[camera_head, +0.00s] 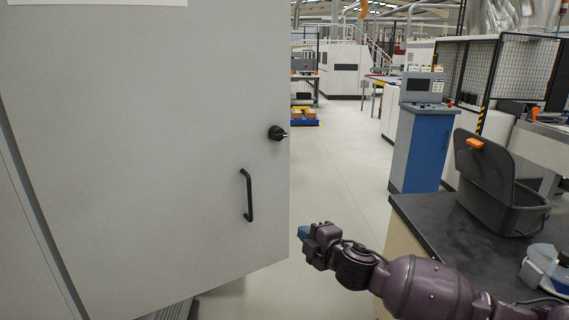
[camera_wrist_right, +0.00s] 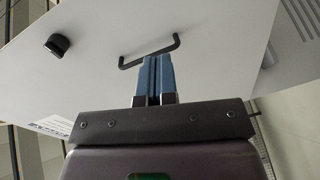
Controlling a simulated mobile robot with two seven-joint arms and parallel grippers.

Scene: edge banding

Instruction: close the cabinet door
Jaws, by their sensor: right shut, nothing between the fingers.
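The cabinet door (camera_head: 150,130) is a large light grey panel on the left of the head view, standing open. It has a black bar handle (camera_head: 248,195) and a black knob (camera_head: 277,133) near its free edge. My right gripper (camera_head: 303,232) is to the right of the handle, past the door's free edge in the picture. In the right wrist view the blue fingers (camera_wrist_right: 154,78) are together and empty. They point at the door panel (camera_wrist_right: 210,30), just below the handle (camera_wrist_right: 150,52) in the picture. I cannot tell whether they touch it. My left gripper is out of view.
A dark-topped bench (camera_head: 440,245) with an open grey case (camera_head: 500,190) stands on the right, close to my right arm. A blue and grey control cabinet (camera_head: 421,145) stands behind it. The floor (camera_head: 340,175) beyond the door is clear.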

